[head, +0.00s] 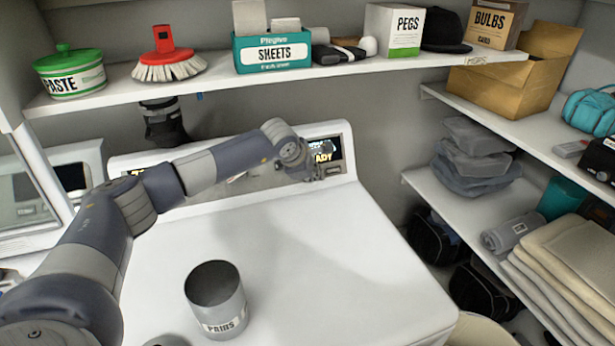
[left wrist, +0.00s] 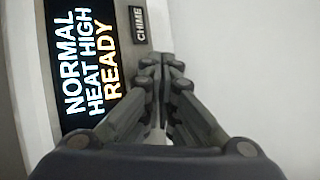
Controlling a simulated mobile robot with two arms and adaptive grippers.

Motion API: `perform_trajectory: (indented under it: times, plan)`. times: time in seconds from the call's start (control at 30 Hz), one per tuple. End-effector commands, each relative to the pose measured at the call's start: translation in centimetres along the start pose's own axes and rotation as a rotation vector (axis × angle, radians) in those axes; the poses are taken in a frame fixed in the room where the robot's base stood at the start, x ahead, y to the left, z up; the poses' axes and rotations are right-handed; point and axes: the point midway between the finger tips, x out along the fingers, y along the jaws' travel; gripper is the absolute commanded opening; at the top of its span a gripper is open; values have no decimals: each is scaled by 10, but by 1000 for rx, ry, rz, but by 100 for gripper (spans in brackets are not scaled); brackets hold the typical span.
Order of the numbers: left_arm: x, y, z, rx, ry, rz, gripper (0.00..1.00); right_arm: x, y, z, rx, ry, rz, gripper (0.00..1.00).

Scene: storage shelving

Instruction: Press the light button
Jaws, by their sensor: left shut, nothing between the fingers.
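My left gripper (head: 312,174) is at the right end of the control panel (head: 268,176) on the back of the white appliance (head: 330,245). Its fingers are shut and empty; they also show in the left wrist view (left wrist: 161,64). The lit display (head: 325,151) is just behind the gripper and reads NORMAL, HEAT HIGH, READY in the left wrist view (left wrist: 95,70). A small dark CHIME label (left wrist: 139,24) is beyond the fingertips. I cannot make out a button marked light; my arm covers part of the panel. I cannot tell whether the fingertips touch the panel. My right gripper is not in view.
A grey metal cup (head: 217,300) stands on the appliance top, which is otherwise largely clear. A loaded shelf (head: 215,80) runs above the panel. Side shelves (head: 475,222) at the right hold folded cloth and other goods.

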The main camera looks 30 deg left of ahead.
Motion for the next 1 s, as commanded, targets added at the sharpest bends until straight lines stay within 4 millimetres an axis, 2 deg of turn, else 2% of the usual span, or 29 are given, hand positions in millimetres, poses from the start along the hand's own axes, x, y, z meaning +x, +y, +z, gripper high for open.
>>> perform_trajectory:
  times: [1.0]
  plan:
    - [4, 3, -3, 1, 1, 0, 0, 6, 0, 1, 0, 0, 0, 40]
